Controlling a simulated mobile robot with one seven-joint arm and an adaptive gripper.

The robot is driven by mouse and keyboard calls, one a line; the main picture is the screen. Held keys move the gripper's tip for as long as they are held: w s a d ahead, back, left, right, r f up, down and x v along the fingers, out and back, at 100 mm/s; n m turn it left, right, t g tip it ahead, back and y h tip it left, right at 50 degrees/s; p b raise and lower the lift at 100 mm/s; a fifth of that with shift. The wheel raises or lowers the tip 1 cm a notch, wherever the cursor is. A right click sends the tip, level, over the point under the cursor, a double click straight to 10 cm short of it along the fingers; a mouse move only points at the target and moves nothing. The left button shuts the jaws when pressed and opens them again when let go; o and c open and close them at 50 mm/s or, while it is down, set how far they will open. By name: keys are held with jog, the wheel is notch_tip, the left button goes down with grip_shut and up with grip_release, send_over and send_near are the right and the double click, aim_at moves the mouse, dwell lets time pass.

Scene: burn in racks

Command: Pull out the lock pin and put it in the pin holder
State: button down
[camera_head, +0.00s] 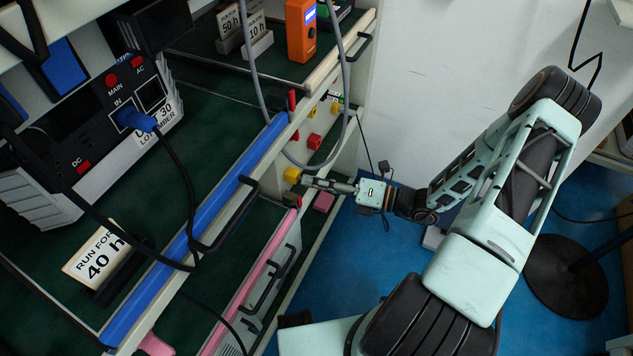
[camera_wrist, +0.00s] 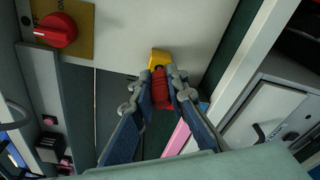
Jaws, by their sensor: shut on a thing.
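My gripper (camera_wrist: 161,84) is shut on a red grip that looks like the lock pin (camera_wrist: 160,92), held between the blue fingers. The far end of the pin meets a yellow block (camera_wrist: 158,57) on the pale panel. I cannot tell how deep the pin sits in it. In the head view my gripper (camera_head: 304,180) reaches left to the rack's end panel, beside the yellow block (camera_head: 292,175). The pin is hard to make out there. I cannot clearly identify the pin holder.
A red rotary switch (camera_wrist: 56,30) sits on the panel. A grey cable (camera_head: 347,100) loops down near the panel. A blue shelf rail (camera_head: 200,225) with a black handle lies left. Blue floor is open below.

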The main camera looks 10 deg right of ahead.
jog(key=shift+w+a, duration=0.35)
jog(key=shift+a, duration=0.15)
jog(key=c, duration=1.8)
grip_release()
jog(key=shift+d, duration=0.1)
